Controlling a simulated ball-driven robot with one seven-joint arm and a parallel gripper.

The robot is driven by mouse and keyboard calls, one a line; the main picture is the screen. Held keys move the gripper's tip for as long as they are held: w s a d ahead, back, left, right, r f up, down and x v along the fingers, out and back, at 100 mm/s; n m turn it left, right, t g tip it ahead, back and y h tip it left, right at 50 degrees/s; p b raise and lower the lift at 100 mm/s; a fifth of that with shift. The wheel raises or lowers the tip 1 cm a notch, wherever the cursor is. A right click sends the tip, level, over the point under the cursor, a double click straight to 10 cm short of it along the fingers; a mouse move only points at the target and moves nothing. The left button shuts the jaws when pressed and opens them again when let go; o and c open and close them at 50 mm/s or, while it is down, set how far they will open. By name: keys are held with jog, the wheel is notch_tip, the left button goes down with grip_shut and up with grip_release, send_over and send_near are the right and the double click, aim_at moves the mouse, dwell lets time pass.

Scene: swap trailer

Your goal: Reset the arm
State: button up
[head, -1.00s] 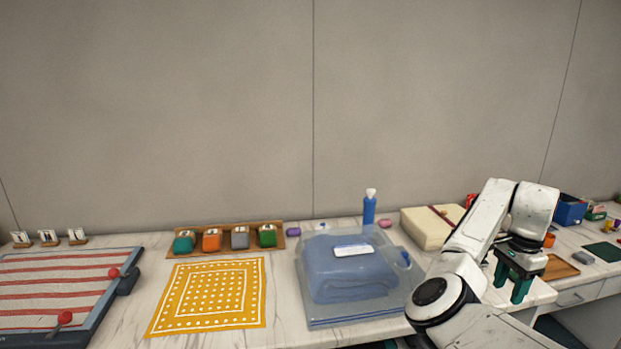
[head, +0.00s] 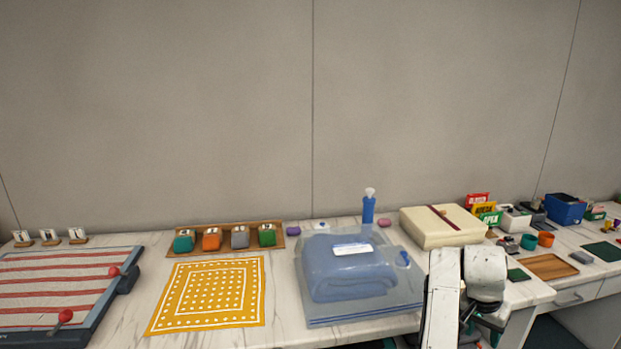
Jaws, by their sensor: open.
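My arm (head: 443,295) stands folded at the front edge of the counter, right of the clear bag with the blue folded cloth (head: 350,275). My gripper (head: 478,336) hangs low at the bottom of the head view, mostly hidden behind my white arm links. Only some dark and green parts of it show, and its fingertips are not clearly seen. I see nothing held in it.
A cream box (head: 440,228) stands behind my arm. A yellow patterned cloth (head: 210,293) and a striped board (head: 60,290) lie left. The wall is bare.

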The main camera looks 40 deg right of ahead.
jog(key=a+f+n+t, duration=0.1)
jog(key=a+f+n, duration=0.45)
jog(key=a, duration=0.45)
jog(key=a+f+n+t, duration=0.1)
jog(key=a+f+n, duration=0.4)
jog(key=a, duration=0.5)
jog(key=s+a+n+y, duration=0.1)
jog(key=s+a+n, duration=0.1)
jog(key=a, duration=0.6)
jog(key=s+a+f+n+y, duration=0.1)
jog(key=s+a+n+y, duration=0.1)
jog(key=a+n, duration=0.3)
jog(key=s+a, duration=0.1)
jog(key=a, duration=0.2)
jog(key=shift+s+a+f, duration=0.25)
jog(key=shift+s, duration=0.1)
